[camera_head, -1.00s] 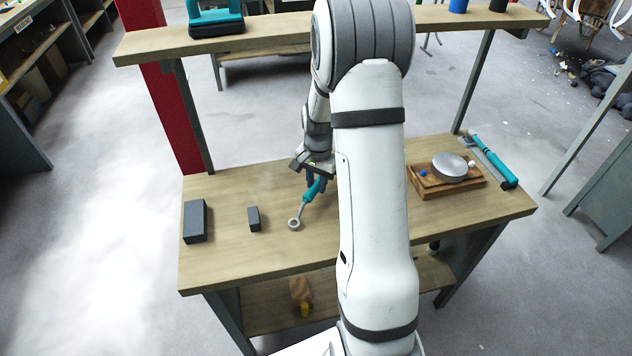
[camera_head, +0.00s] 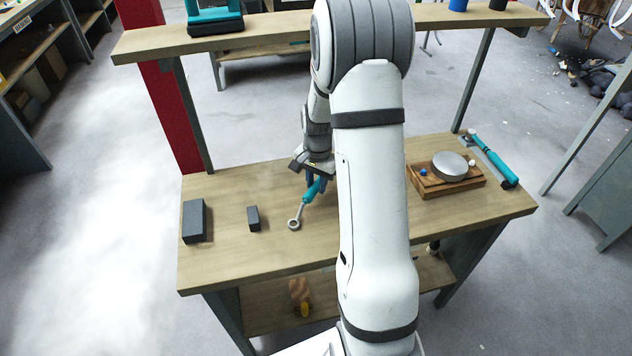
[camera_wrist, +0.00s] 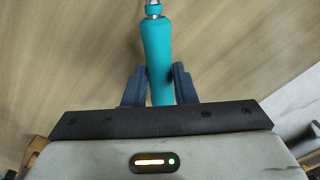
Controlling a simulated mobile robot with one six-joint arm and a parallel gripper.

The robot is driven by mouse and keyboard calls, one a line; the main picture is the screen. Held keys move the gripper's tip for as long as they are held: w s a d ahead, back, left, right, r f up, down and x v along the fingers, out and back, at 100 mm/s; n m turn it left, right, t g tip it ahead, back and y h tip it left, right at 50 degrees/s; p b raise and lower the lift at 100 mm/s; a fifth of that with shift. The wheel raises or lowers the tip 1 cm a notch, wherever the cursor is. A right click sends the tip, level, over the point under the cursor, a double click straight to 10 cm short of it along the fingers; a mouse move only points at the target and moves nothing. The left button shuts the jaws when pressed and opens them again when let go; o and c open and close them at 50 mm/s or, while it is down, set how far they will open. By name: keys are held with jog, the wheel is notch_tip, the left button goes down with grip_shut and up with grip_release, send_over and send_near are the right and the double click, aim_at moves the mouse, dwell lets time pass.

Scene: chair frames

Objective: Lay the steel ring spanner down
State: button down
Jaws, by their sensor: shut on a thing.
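The steel ring spanner (camera_head: 304,205) has a teal handle and a steel ring end, which points toward the front of the workbench (camera_head: 250,262). My gripper (camera_head: 314,183) is shut on the teal handle. In the wrist view, the spanner's handle (camera_wrist: 157,50) stands between the two dark fingers of my gripper (camera_wrist: 159,86), and its steel shaft runs out of the top of the picture. The spanner is at or close above the wooden top; I cannot tell whether it touches. My arm hides part of the bench to the right of it.
A small dark block (camera_head: 253,218) and a larger dark block (camera_head: 195,221) stand left of the spanner. At the right are a wooden tray (camera_head: 430,187) with a round grey thing (camera_head: 450,166) and a teal-handled tool (camera_head: 496,164). The front bench top is bare.

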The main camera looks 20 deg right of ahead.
jog(key=shift+f, duration=0.2)
jog(key=c, duration=1.1)
grip_release()
jog(key=shift+o, duration=0.5)
jog(key=shift+o, duration=1.2)
jog(key=shift+r, duration=0.1)
jog(key=shift+r+p, duration=0.8)
jog(key=shift+r, duration=0.6)
